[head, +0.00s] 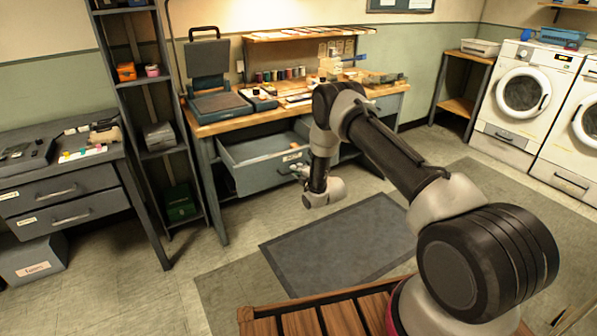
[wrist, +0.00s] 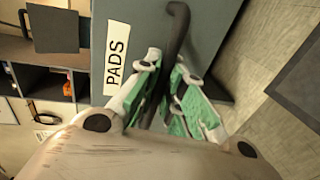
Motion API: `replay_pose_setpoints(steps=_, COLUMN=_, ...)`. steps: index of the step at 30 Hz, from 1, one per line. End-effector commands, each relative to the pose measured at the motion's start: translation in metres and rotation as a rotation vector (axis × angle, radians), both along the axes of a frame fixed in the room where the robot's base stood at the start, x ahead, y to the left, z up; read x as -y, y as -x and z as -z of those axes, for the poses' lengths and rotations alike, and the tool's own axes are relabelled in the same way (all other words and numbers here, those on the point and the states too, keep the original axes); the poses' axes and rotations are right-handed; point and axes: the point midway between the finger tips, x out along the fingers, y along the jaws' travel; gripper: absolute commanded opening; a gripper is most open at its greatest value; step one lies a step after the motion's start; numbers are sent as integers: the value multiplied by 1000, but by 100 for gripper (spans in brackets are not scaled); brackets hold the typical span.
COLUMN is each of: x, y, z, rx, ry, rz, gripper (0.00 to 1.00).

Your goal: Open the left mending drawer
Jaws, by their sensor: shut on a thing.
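The left mending drawer (head: 262,178) under the workbench is pulled out, and its pale interior shows from above in the head view. In the wrist view its grey front (wrist: 130,18) carries a white label (wrist: 117,58) reading PADS. Its dark bar handle (wrist: 177,28) runs between my fingers. My gripper (head: 299,170) is at the drawer's front, and the wrist view shows its green-padded fingers (wrist: 172,88) shut on the handle. The fingers hide part of the handle.
The workbench (head: 232,122) bears a press (head: 212,80) and spools. A dark mat (head: 345,245) lies on the floor before it. A slatted wooden bench (head: 300,318) is in front. A shelf rack (head: 155,110) stands left and washers (head: 522,95) stand right.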

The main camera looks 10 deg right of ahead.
Motion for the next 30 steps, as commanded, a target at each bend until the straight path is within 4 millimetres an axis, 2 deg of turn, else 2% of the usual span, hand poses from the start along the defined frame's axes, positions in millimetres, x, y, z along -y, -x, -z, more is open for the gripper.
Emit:
replay_pose_setpoints(steps=5, x=0, y=0, z=1, rx=-2, ry=1, rz=0, gripper=0)
replay_pose_setpoints(steps=6, x=0, y=0, z=1, rx=-2, ry=1, rz=0, gripper=13)
replay_pose_setpoints(steps=9, x=0, y=0, z=1, rx=-1, ry=0, rz=0, gripper=31)
replay_pose_setpoints(steps=20, x=1, y=2, z=0, rx=0, ry=0, rz=0, gripper=32)
replay_pose_setpoints(steps=25, x=8, y=24, z=-5, rx=-3, ry=1, rz=1, gripper=32)
replay_pose_setpoints(steps=30, x=20, y=61, z=-13, rx=-3, ry=0, rz=1, gripper=32)
